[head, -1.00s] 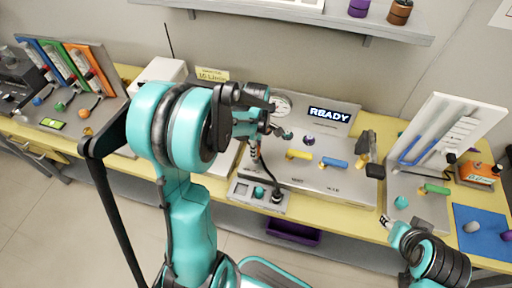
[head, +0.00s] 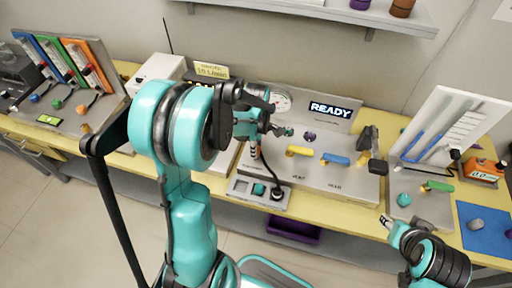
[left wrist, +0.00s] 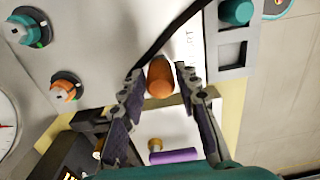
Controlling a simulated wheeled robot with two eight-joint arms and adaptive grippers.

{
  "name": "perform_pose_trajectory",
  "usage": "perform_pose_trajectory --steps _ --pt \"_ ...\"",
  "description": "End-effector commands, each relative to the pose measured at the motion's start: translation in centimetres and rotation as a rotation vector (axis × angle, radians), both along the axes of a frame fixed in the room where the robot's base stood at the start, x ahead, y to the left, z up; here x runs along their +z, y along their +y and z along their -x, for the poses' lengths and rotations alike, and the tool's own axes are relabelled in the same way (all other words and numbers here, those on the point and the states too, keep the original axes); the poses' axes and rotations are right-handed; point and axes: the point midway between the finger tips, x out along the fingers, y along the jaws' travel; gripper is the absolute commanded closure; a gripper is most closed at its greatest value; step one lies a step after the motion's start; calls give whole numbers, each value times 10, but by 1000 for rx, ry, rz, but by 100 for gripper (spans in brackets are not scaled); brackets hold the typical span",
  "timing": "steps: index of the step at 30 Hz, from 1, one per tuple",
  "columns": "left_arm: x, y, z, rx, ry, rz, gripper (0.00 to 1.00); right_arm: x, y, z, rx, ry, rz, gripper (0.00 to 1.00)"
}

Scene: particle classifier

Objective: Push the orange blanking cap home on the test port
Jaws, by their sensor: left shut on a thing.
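The orange blanking cap (left wrist: 160,77) shows in the left wrist view between the two fingers of my left gripper (left wrist: 161,80), which is shut on it. In the head view my left gripper (head: 287,131) is over the left part of the grey test panel (head: 330,186); the cap cannot be made out there. Part of a printed label ending in "RT" shows beside the cap in the left wrist view. The test port itself is hidden, so I cannot tell how the cap sits on it. My right gripper (head: 387,221) is at the lower right, apart from the panel.
A black cable (left wrist: 175,30) runs close by the cap. A yellow lever (head: 298,151) and a blue lever (head: 335,159) stand on the panel, right of my left gripper. A READY display (head: 332,109) stands behind. A purple handle (left wrist: 175,156) is near the fingers.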

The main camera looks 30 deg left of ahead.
Motion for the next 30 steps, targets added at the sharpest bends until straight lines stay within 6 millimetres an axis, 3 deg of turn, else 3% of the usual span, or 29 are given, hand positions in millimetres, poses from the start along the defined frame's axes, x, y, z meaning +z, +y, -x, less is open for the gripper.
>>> perform_pose_trajectory --steps 7,8,10,22,30 --pt "-7 0 0 0 0 0 93 -6 0 0 0 0 0 60" --pt "-7 0 0 0 0 0 63 -6 0 0 0 0 0 60" --pt "-6 0 0 0 0 0 45 -5 0 0 0 0 0 60" --pt "1 0 0 0 0 0 44 -5 0 0 0 0 0 60" --pt "52 0 0 0 0 0 44 -5 0 0 0 0 0 60"
